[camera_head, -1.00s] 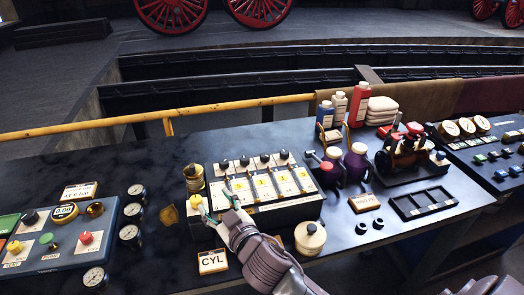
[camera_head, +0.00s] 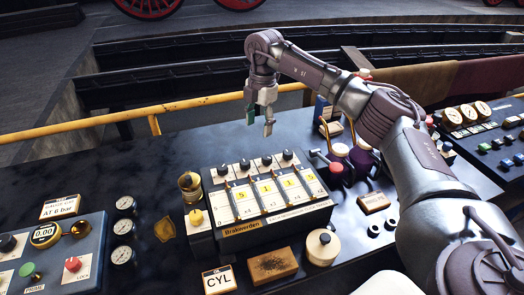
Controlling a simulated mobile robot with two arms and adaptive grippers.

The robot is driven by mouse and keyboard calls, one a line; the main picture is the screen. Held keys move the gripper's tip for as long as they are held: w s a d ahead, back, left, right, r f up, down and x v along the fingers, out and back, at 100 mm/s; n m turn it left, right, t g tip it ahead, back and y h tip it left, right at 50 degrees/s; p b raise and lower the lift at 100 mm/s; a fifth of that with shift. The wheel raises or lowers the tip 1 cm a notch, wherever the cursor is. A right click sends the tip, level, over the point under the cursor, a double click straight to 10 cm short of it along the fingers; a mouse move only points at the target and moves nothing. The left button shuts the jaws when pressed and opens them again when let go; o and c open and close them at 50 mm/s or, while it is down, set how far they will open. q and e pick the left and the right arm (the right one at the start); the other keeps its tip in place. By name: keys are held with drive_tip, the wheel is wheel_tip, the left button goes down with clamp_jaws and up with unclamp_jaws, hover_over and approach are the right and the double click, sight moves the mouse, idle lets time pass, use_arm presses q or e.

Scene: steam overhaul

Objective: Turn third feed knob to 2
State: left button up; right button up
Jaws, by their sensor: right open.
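The feed panel (camera_head: 262,228) is a dark box with a pale sloped face, standing on the black bench. Its face has several columns with yellow windows that seem to read 5, 1, 1, 5. A row of black knobs runs along its back edge, and the third knob from the left (camera_head: 266,160) stands upright. I cannot read a setting on that knob. My right gripper (camera_head: 260,124) hangs above and behind this row, pointing down. Its fingers are apart and empty, touching nothing. My left gripper is not in view.
A brass cylinder (camera_head: 190,187) and a yellow knob (camera_head: 196,217) stand left of the panel. A yellow rail (camera_head: 85,132) runs behind the bench.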

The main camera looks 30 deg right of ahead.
sight(267, 157)
drive_tip(key=shift+m+h, duration=0.4)
drive_tip(key=f+p, duration=0.1)
drive_tip(key=f, duration=0.2)
drive_tip(key=d+f+p, duration=0.1)
drive_tip(key=f, duration=0.3)
drive_tip(key=d+f+p, duration=0.1)
drive_tip(key=f, duration=0.3)
drive_tip(key=shift+s+d+p, duration=0.1)
drive_tip(key=shift+s+p, duration=0.25)
drive_tip(key=shift+p, duration=0.05)
drive_tip(key=shift+f, duration=0.7)
clamp_jaws()
